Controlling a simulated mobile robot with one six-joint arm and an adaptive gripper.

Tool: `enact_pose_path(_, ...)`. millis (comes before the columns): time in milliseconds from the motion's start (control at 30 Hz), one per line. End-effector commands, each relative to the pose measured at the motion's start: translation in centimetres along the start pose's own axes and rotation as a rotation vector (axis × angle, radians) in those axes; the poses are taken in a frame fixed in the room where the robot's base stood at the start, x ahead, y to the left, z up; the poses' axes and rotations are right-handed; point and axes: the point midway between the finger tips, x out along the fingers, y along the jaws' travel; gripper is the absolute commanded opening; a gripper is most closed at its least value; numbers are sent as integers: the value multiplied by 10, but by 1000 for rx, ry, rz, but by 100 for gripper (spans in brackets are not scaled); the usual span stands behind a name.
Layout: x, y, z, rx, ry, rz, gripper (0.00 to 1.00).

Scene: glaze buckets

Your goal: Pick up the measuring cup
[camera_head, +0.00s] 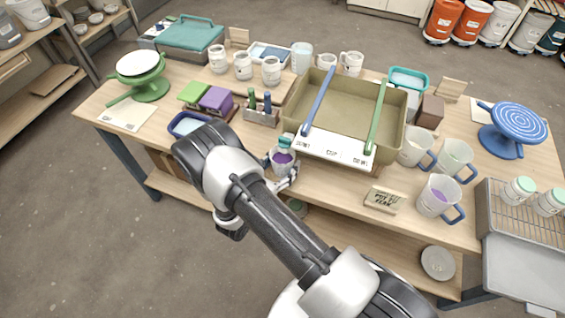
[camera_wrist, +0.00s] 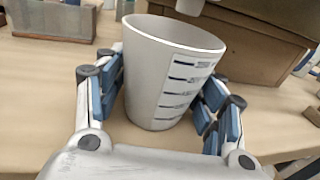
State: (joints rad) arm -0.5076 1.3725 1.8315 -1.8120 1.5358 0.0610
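In the wrist view a white tapered measuring cup (camera_wrist: 165,75) with dark graduation marks stands between the two fingers of my gripper (camera_wrist: 162,95). The blue finger pads lie close along both sides of the cup. Whether both pads press on it I cannot tell. The cup's base appears to be at the tabletop, with no clear gap under it. In the head view the cup (camera_head: 281,159) shows purple inside, near the table's front edge. My gripper (camera_head: 283,180) is around it there, partly hidden by my arm.
A large tan basin (camera_head: 345,115) with a blue and a green stick stands just behind the cup. Clear jugs (camera_head: 436,197) and a small sign (camera_head: 384,199) are to the right. A blue tray (camera_head: 188,123) and a holder with green and blue handles (camera_head: 262,117) are to the left.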

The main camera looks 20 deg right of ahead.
Motion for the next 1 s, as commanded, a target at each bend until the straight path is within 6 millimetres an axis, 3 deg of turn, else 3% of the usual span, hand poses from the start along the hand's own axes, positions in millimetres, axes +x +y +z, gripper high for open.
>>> enact_pose_path(533,0,0,0,0,0,0,24)
enact_pose_path(1000,0,0,6,0,-1,0,24)
